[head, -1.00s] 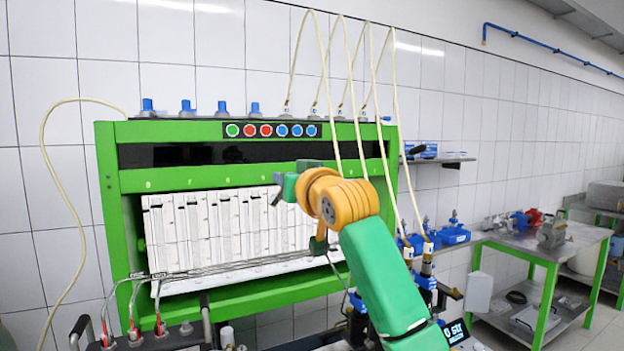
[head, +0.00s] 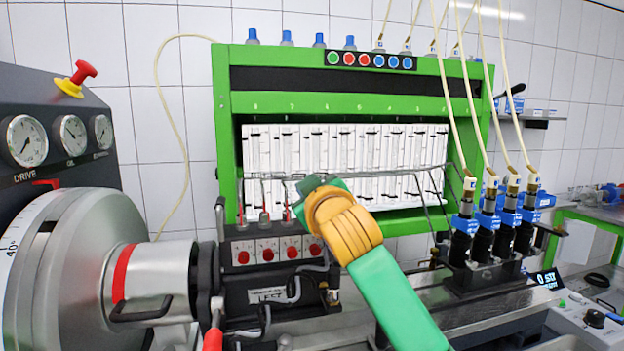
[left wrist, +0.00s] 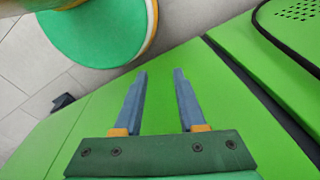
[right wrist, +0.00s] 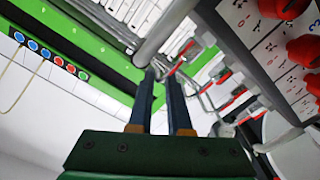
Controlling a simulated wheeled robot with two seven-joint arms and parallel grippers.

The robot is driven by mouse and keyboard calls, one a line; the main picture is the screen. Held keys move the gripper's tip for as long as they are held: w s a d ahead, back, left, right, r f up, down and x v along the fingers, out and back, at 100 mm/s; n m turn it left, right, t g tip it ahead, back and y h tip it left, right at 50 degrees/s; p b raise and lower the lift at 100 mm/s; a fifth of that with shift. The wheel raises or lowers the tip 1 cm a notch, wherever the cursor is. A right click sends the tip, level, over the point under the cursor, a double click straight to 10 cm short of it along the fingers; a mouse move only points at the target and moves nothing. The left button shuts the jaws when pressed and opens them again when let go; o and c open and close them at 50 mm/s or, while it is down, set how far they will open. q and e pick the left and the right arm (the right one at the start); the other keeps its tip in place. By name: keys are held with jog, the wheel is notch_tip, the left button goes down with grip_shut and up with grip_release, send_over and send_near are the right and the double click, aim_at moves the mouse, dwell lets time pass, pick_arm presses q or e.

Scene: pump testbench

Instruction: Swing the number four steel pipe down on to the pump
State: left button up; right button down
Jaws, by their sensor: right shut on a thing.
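My right gripper (head: 306,190) is above the right part of the pump (head: 262,252), a dark block with a row of red knobs. The pump's panel also shows in the right wrist view (right wrist: 260,55). There my right fingers (right wrist: 163,78) are nearly together at a grey steel pipe (right wrist: 166,30), shut on it; its number cannot be read. Three thin pipes end with red marks at the pump top, one of them the left pipe (head: 241,205). The held pipe's lower end is hidden by the gripper. My left gripper (left wrist: 158,75) is open and empty over green surfaces.
A green test bench (head: 340,103) with white tubes stands behind. A large grey drive wheel (head: 60,270) with a gauge panel (head: 60,135) is at left. Several blue-and-black injectors with hoses (head: 490,225) stand at right. A grey rail runs along the front.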

jog(key=shift+a+f, duration=0.1)
jog(key=shift+f, duration=0.35)
jog(key=shift+f, duration=0.15)
jog(key=c, duration=1)
grip_release()
jog(key=shift+w, duration=0.1)
jog(key=shift+o, duration=0.2)
jog(key=s+d+b, duration=0.1)
jog(key=s+b, duration=0.3)
jog(key=s, duration=0.3)
jog(key=shift+d+b, duration=0.2)
jog(key=shift+b, duration=0.2)
